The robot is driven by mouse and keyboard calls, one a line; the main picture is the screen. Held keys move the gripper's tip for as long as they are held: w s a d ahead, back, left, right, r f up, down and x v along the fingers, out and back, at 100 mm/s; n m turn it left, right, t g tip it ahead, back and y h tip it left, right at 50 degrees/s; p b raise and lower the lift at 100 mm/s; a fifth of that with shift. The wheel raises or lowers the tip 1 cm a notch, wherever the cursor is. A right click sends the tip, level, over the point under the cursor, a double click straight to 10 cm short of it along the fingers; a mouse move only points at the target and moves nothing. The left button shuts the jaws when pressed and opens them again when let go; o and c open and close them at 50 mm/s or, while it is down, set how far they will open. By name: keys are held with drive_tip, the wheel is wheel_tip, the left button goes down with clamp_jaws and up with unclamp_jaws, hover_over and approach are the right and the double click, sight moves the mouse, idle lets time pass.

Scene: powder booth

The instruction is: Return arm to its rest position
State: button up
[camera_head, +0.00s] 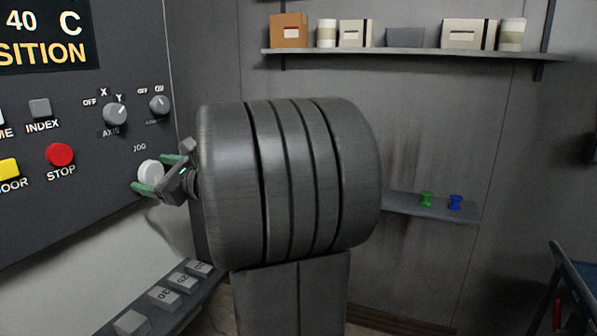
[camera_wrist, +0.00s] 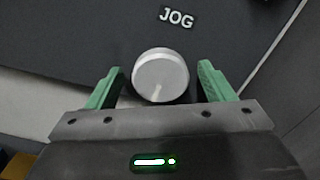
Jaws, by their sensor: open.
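My gripper (camera_head: 164,174) is at the control panel (camera_head: 95,190), with its green fingers open on either side of the white JOG knob (camera_head: 151,174). In the wrist view the gripper (camera_wrist: 160,88) has one finger to the left and one to the right of the JOG knob (camera_wrist: 161,75), with a gap on each side. The knob is round and pale, with a pointer mark toward its lower edge. My arm reaches out to the panel and its large grey body fills the middle of the head view.
The panel also carries a red STOP button (camera_head: 60,155), a yellow button (camera_head: 8,168) and an AXIS knob (camera_head: 115,114). Numbered blocks (camera_head: 165,297) line a ledge below. A wall shelf (camera_head: 400,51) holds boxes and cups; a lower shelf (camera_head: 405,207) holds green and blue pieces.

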drive_tip(key=m+p, duration=0.2)
drive_tip(key=p, duration=0.1)
drive_tip(key=m+p, duration=0.3)
drive_tip(key=shift+w+d+r, duration=0.1)
drive_tip(key=shift+r, duration=0.1)
drive_tip(key=shift+d+f+m, duration=0.2)
drive_tip(key=shift+d+m, duration=0.05)
drive_tip(key=shift+m, duration=0.05)
drive_tip(key=shift+b+v, duration=0.6)
drive_tip(key=shift+v, duration=1)
